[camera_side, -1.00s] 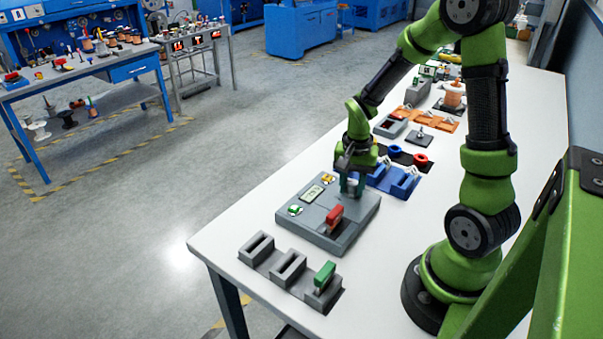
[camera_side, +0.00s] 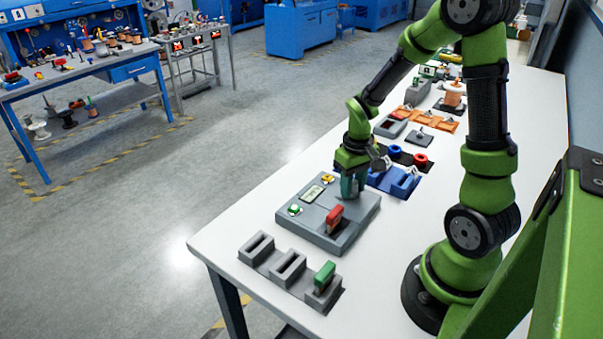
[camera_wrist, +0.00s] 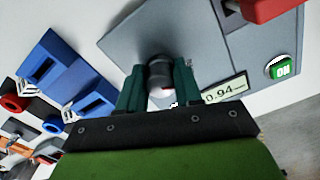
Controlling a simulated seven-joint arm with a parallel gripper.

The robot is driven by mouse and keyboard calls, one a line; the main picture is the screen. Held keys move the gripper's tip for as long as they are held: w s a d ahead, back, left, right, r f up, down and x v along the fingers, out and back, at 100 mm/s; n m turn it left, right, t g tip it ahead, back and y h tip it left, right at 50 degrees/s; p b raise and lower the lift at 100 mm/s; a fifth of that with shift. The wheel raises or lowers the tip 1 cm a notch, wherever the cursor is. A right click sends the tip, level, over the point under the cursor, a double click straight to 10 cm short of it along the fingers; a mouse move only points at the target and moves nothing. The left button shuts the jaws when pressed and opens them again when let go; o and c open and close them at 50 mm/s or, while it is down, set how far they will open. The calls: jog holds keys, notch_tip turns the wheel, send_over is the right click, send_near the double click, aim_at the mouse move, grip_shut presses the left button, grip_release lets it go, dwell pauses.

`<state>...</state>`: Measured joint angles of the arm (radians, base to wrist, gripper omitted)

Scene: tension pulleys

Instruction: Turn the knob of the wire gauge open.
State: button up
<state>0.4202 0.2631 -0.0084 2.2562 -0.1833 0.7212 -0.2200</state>
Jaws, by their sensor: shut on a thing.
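The wire gauge is a grey flat box (camera_side: 322,233) on the white table, with a small display (camera_wrist: 226,90) that seems to read 0.94 and a green ON button (camera_wrist: 283,69). Its dark round knob (camera_wrist: 159,72) stands on the box's far right part. My gripper (camera_wrist: 158,85) is shut on the knob, with one teal finger on each side of it. In the side view my gripper (camera_side: 349,188) is low over the box and its fingers hide the knob.
A red block (camera_side: 334,217) stands on the box near the fingers. Grey slotted holders (camera_side: 288,268), one with a green block (camera_side: 325,275), are in front. Blue holders (camera_side: 393,179) and red and blue rings (camera_side: 420,160) lie behind.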

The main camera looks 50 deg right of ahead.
aim_at(354, 183)
jog(key=shift+n, duration=0.7)
jog(key=shift+s, duration=0.1)
jog(key=o, duration=1)
jog(key=shift+o, duration=0.2)
jog(key=shift+r, duration=0.1)
notch_tip(354, 183, up, 17)
